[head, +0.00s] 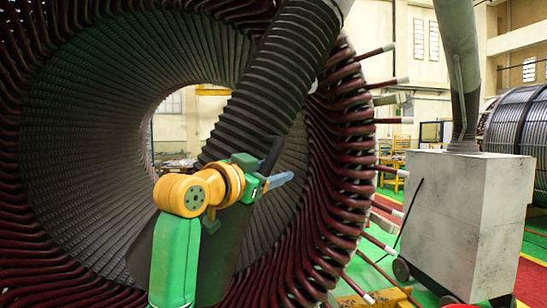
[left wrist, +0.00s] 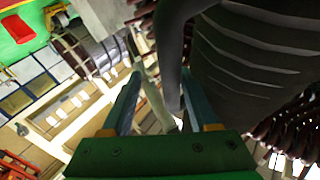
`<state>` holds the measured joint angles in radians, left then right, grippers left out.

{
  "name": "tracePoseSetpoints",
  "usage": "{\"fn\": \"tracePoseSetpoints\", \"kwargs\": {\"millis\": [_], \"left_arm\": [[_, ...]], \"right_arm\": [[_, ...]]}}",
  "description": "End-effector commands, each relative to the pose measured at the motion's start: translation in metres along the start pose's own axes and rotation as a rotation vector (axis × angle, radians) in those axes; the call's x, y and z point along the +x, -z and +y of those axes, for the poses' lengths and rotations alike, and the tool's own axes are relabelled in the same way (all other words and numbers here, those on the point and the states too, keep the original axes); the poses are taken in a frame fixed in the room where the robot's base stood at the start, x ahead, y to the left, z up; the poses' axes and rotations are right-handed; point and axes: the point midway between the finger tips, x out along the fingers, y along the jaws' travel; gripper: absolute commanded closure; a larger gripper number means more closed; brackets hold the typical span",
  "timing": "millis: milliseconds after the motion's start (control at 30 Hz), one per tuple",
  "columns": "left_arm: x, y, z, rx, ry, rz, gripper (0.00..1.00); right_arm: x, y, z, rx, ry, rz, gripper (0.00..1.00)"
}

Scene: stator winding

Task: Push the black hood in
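The black hood (head: 272,85) is a large dark ribbed tube. It slants down from the upper right across the stator's round opening. Its ribbed surface also fills the upper right of the left wrist view (left wrist: 255,60). My left gripper (head: 284,180), green with blue-grey fingers, is in front of the hood's lower part, pointing right. In the left wrist view its two fingers (left wrist: 160,95) stand apart. A dark curved bar (left wrist: 172,45), like a handle, runs beside the right finger; I cannot tell whether it touches. My right gripper is not in view.
The stator (head: 335,160), with dark red coil ends, surrounds the opening; several pale-tipped rods stick out at its right. A grey wheeled cabinet (head: 465,215) with a thick hose stands at the right on green floor. Another ribbed drum (head: 515,130) is behind it.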

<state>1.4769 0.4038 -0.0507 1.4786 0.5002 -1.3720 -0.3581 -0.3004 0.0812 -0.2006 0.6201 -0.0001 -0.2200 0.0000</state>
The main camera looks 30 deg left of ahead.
Motion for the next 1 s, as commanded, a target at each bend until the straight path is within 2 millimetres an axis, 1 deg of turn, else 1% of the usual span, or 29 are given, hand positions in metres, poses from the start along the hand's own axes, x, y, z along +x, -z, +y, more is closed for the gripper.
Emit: {"fn": "tracePoseSetpoints", "kwargs": {"millis": [33, 67, 167, 333, 367, 400, 467, 500, 567, 1000], "left_arm": [[0.0071, 0.0044, -0.0003, -0.002, -0.005, -0.003, 0.43], [0.0102, 0.0038, -0.0002, -0.002, -0.004, -0.002, 0.43], [0.0153, 0.0010, 0.0005, 0.000, -0.002, 0.000, 0.43], [0.0156, -0.0009, 0.0010, 0.001, -0.001, 0.000, 0.43], [0.0155, -0.0009, 0.0010, 0.001, -0.001, 0.000, 0.46], [0.0155, -0.0009, 0.0010, 0.001, -0.001, 0.000, 0.56], [0.0154, -0.0008, 0.0010, 0.001, -0.001, 0.000, 0.73], [0.0154, -0.0008, 0.0010, 0.001, -0.001, 0.000, 0.83], [0.0154, -0.0008, 0.0011, 0.000, -0.002, 0.000, 1.00], [0.0152, -0.0007, 0.0008, 0.001, -0.001, 0.000, 1.00]], "right_arm": [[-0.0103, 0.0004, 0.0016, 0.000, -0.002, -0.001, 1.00], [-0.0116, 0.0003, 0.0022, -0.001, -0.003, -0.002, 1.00], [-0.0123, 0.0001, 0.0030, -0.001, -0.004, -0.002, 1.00], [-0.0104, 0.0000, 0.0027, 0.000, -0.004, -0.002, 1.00], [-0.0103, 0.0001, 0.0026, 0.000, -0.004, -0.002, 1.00], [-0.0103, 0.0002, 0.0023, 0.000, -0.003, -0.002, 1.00], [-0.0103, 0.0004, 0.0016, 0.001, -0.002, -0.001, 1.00], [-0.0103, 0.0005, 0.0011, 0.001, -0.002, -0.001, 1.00], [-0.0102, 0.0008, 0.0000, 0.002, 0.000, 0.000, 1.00], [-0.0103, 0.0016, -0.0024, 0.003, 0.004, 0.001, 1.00]]}}
